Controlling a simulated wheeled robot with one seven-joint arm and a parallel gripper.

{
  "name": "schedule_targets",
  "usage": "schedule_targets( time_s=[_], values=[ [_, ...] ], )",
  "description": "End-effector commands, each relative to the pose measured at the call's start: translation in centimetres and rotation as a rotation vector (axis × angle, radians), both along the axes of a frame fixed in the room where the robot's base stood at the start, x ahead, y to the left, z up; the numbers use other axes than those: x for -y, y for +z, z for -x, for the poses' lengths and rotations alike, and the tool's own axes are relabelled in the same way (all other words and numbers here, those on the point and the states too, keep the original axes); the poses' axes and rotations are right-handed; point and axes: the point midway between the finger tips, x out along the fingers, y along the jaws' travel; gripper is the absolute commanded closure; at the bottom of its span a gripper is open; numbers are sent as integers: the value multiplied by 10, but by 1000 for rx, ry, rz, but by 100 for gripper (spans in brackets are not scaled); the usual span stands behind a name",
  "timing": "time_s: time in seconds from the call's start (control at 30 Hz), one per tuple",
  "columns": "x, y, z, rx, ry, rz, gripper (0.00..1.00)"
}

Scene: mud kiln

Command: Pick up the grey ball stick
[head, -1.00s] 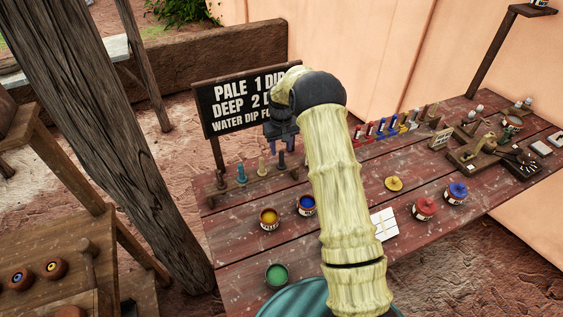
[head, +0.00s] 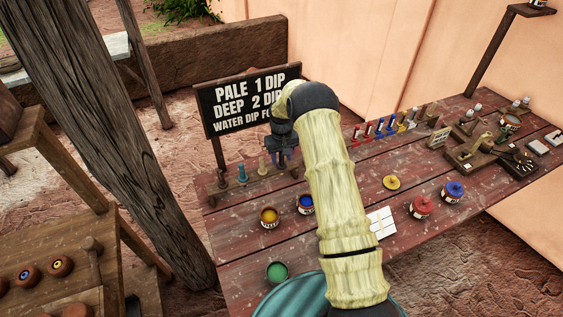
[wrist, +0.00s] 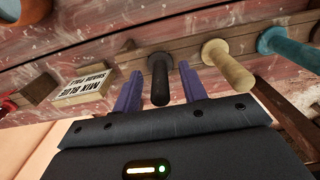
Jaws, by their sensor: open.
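A wooden rack (head: 251,188) at the left end of the red table holds a row of upright sticks. The dark grey stick (wrist: 159,82) stands at one end of the row, beside a beige stick (wrist: 228,64) and a teal stick (wrist: 288,47). In the wrist view it rises between the two purple fingers of my gripper (wrist: 161,70), with gaps showing on both sides. My gripper also shows in the head view (head: 282,160), over the right end of the rack. It is open. In the head view the gripper and arm largely hide the grey stick.
A black dip sign (head: 247,98) stands behind the rack. A "mix blue" card (wrist: 84,91) lies beyond the grey stick. Yellow (head: 269,217), blue (head: 306,204) and green (head: 277,272) paint pots stand in front. My arm hides part of the table's middle.

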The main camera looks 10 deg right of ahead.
Motion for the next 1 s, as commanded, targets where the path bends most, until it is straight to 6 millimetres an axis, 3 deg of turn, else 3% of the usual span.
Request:
schedule_targets(
  time_s=[0.17, 0.4, 0.77, 1.0],
  values=[
    [0, 0, 0, 0, 0, 0, 58],
    [0, 0, 0, 0, 0, 0, 100],
    [0, 3, -1, 1, 0, 0, 100],
    [0, 30, -1, 5, 0, -1, 100]
  ],
)
